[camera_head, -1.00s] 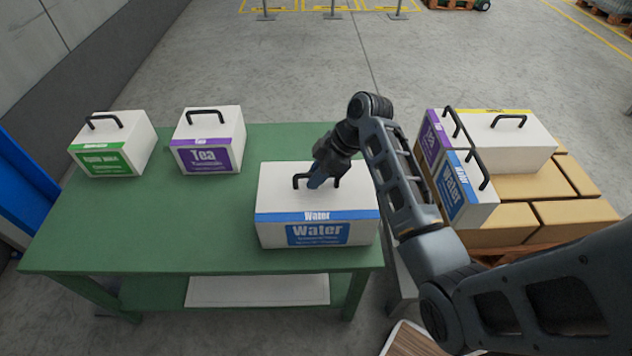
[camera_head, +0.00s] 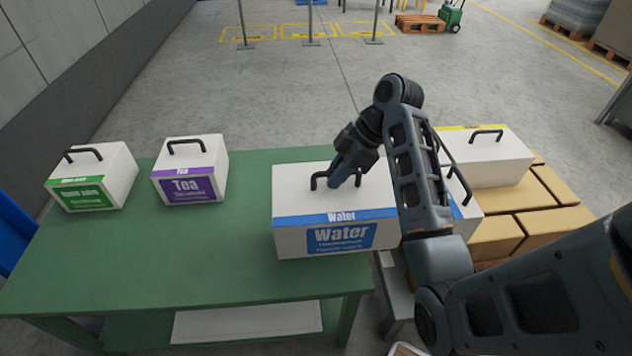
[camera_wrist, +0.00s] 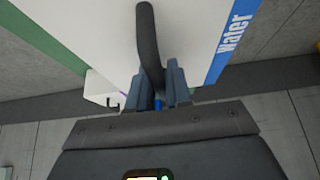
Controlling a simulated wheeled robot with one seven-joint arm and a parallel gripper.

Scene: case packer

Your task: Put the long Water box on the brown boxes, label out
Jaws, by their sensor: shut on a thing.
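The long white Water box (camera_head: 300,198) has a blue stripe, a blue Water label facing the camera and a black handle on top. My gripper (camera_head: 336,180) is shut on that handle; the wrist view shows the handle between the fingers (camera_wrist: 165,88). The box hangs at the right edge of the green table, its right end past the edge and partly hidden by my arm. The brown boxes (camera_head: 553,224) are on the right, partly behind my arm.
On the brown boxes stand a long white box with a yellow stripe (camera_head: 490,160) and a mostly hidden box with a blue label (camera_head: 467,208). A purple Tea box (camera_head: 190,165) and a green-label box (camera_head: 92,178) stand on the green table (camera_head: 130,255).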

